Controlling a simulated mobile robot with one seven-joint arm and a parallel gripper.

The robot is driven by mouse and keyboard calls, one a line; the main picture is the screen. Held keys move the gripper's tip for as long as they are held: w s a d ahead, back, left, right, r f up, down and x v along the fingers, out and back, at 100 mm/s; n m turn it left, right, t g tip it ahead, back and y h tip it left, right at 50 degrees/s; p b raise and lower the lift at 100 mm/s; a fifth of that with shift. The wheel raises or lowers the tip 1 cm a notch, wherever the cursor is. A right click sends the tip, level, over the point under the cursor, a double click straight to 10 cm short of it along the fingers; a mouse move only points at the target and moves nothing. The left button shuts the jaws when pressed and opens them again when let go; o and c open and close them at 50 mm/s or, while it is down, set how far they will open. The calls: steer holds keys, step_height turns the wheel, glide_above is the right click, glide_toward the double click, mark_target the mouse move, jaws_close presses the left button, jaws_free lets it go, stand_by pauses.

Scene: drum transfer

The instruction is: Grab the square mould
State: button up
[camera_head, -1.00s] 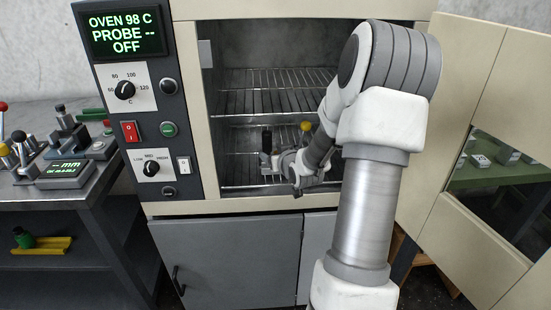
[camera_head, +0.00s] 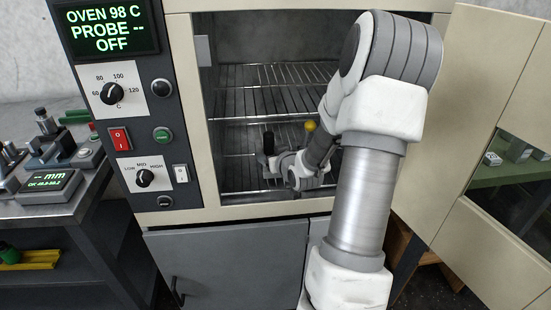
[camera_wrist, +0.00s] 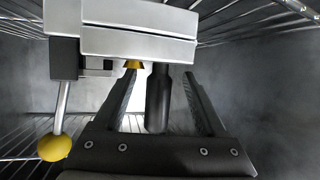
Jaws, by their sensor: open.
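The mould (camera_wrist: 140,40) shows in the wrist view as a pale metal block with stacked plates. A yellow ball (camera_wrist: 54,147) on a metal rod sticks out at its left, and a black round handle (camera_wrist: 158,98) points toward my gripper. My gripper (camera_wrist: 160,74) is open, with one finger on each side of the black handle; I cannot tell whether they touch it. In the head view the yellow ball (camera_head: 310,126) and black handle (camera_head: 268,143) show inside the oven, while my gripper (camera_head: 290,172) and wrist hide most of the mould.
The oven's wire racks (camera_head: 270,95) lie above and around the mould. The oven door (camera_head: 490,130) stands open at the right. The control panel (camera_head: 130,120) reads 98 C and OFF. A bench with a gauge (camera_head: 50,183) is at the left.

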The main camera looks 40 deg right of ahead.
jaws_close()
stand_by(0.4)
stand_by(1.0)
steer(key=shift+w+r, duration=0.1)
steer(key=shift+r, duration=0.05)
